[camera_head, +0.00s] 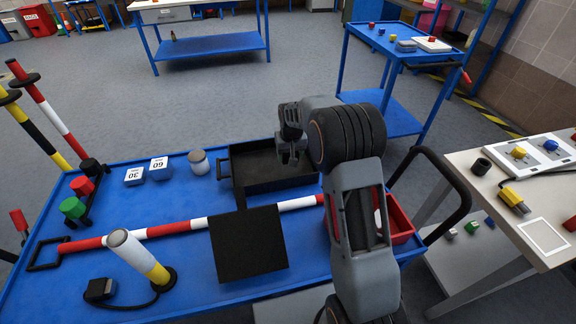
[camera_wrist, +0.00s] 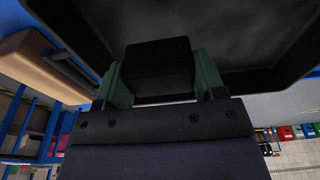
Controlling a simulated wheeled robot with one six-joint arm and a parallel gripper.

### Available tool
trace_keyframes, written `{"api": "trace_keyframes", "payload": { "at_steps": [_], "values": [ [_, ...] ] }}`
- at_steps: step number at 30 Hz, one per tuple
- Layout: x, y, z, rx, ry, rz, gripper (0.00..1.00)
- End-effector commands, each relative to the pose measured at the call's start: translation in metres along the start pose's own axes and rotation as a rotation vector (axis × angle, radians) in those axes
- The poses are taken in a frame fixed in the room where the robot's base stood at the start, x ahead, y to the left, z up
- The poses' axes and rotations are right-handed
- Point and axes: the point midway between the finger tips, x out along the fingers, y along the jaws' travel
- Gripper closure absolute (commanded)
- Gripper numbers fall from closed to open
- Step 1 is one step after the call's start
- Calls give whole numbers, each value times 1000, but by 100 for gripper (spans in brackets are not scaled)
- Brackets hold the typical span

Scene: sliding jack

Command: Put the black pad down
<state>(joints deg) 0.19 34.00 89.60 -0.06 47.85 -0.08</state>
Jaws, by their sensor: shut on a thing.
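My gripper (camera_head: 288,152) hangs near the right part of the black tray (camera_head: 272,184) on the blue cart. In the wrist view my gripper (camera_wrist: 162,84) has its two green fingers closed on the sides of a small black block, the black pad (camera_wrist: 158,62). The dark inside of a tray (camera_wrist: 245,35) fills the view behind the pad. The pad is hard to make out in the head view, against my dark gripper and the tray. I cannot tell whether it touches the tray floor.
A black square plate (camera_head: 248,243) is in front of the tray, and a red-and-white bar (camera_head: 190,226) runs across the cart. A red bin (camera_head: 400,222) lies right.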

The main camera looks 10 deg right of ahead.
Motion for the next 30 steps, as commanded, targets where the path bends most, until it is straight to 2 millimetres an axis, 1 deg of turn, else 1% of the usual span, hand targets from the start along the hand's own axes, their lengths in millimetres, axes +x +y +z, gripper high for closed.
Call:
{"api": "trace_keyframes", "payload": {
  "at_steps": [4, 9, 12, 20, 24, 25, 30],
  "values": [
    [13, 0, 2, -1, 0, 0, 62],
    [39, -1, 6, -1, -1, 0, 62],
    [48, -1, 7, -1, 0, 0, 62],
    [48, -1, 7, -1, 1, 0, 62],
    [52, -1, 8, -1, 1, 0, 62],
    [52, -1, 8, -1, 1, 0, 36],
    [51, -1, 8, -1, 1, 0, 19]
  ]
}}
